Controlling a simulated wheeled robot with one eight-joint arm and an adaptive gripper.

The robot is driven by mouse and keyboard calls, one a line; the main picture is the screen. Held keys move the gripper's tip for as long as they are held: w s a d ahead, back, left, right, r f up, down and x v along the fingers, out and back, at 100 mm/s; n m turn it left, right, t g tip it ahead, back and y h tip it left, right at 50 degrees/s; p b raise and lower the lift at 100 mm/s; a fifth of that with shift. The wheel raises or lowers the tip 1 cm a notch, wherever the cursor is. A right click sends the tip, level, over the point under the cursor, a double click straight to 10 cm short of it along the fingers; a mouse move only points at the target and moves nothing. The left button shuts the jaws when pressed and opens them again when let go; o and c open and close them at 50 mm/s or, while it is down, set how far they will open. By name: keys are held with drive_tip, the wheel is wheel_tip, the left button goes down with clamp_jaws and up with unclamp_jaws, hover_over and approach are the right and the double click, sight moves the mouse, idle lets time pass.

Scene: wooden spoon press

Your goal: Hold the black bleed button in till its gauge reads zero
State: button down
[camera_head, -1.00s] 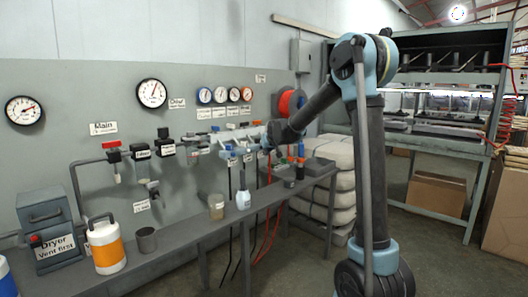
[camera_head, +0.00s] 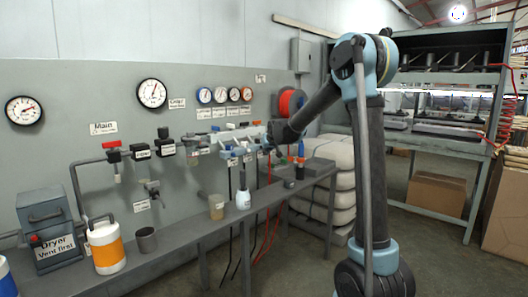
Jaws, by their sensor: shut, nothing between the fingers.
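My arm reaches left to the grey panel's manifold (camera_head: 232,135), and my gripper (camera_head: 267,145) is at its right end, small and dark. The gripper is shut with nothing held. The black bleed button cannot be picked out at this size; my gripper and wrist cover part of the manifold's right end. A row of small gauges hangs above it: two blue-rimmed (camera_head: 204,95) and two red-rimmed (camera_head: 233,94). Their needles are too small to read. Whether the gripper touches anything on the manifold cannot be told.
Two larger gauges (camera_head: 152,93) hang further left. Valves with black tops (camera_head: 163,133) and a red-handled main valve (camera_head: 112,145) stick out of the panel. A white bottle (camera_head: 243,199), an amber cup (camera_head: 216,207) and an orange-banded jug (camera_head: 105,246) stand on the narrow bench (camera_head: 190,233).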

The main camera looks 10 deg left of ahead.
idle(0.3)
drive_tip(key=shift+s+d, duration=0.55)
drive_tip(key=shift+d, duration=0.2)
drive_tip(key=shift+s+d, duration=0.1)
drive_tip(key=shift+s+d, duration=0.75)
drive_tip(key=shift+d, duration=0.2)
drive_tip(key=shift+s+d, duration=0.7)
drive_tip(key=shift+d, duration=0.2)
